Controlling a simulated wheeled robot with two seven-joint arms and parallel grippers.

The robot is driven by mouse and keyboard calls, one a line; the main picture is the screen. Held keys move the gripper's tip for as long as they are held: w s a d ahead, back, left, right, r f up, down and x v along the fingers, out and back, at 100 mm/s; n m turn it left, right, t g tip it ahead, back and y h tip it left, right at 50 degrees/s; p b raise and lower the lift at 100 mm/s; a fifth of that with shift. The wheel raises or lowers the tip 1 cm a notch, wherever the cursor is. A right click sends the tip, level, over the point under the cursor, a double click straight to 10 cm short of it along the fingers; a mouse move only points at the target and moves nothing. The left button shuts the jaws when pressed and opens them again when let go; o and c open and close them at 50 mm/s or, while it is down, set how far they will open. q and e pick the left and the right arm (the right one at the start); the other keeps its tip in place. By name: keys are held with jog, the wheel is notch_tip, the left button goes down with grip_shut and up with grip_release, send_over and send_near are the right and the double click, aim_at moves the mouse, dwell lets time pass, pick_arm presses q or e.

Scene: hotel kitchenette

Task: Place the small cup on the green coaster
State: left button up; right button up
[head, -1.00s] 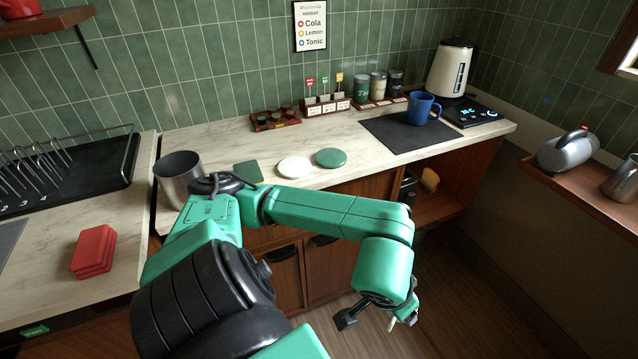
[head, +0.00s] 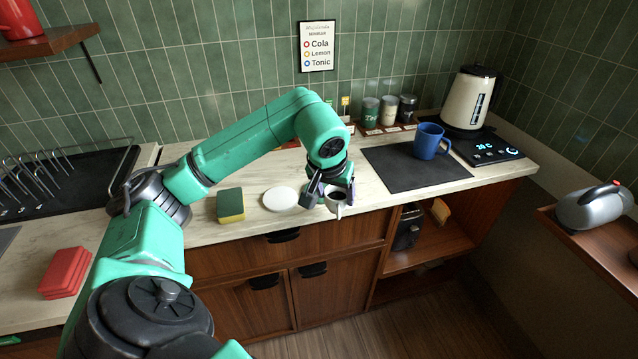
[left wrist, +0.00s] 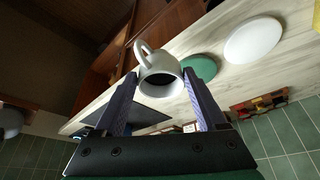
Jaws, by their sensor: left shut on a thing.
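The small cup (head: 337,208) is white-grey with a dark inside. It is held near the counter's front edge, mouth roughly up in the head view. My left gripper (head: 329,200) is shut on the cup; in the left wrist view the cup (left wrist: 158,77) sits between the two fingers (left wrist: 160,74), its handle pointing away from my wrist. The green coaster (left wrist: 201,67) lies flat on the counter just beyond the cup in the left wrist view. In the head view my gripper and forearm hide it. My right gripper is not in view.
A white disc (head: 282,199) lies beside the coaster, with a green-yellow sponge (head: 231,206) left of it. A blue mug (head: 429,141) stands at the dark mat (head: 405,178), near a kettle (head: 470,98). Spice jars (head: 388,112) stand at the back.

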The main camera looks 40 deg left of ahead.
pick_arm(q)
jog(key=w+a+r+n+y+p, duration=0.1)
jog(key=a+r+n+p, duration=0.1)
jog(key=a+r, duration=0.5)
jog(key=w+a+r+n+p, duration=0.1)
jog(key=a+r+p, duration=0.15)
jog(key=r, duration=0.85)
jog(key=shift+g, duration=0.3)
jog(key=f+b, duration=0.1)
jog(key=f, duration=0.8)
jog(key=f+b, duration=0.2)
jog(key=f, duration=0.8)
jog(key=shift+w+a+f, duration=0.15)
jog(key=shift+a+f, duration=0.05)
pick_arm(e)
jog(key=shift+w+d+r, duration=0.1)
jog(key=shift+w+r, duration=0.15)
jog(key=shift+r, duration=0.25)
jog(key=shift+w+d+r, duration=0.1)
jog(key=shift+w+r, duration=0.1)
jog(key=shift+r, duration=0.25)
pick_arm(q)
jog(key=shift+f+b, duration=0.1)
jog(key=shift+b, duration=0.2)
jog(key=o, duration=1.5)
jog(key=shift+c, duration=0.2)
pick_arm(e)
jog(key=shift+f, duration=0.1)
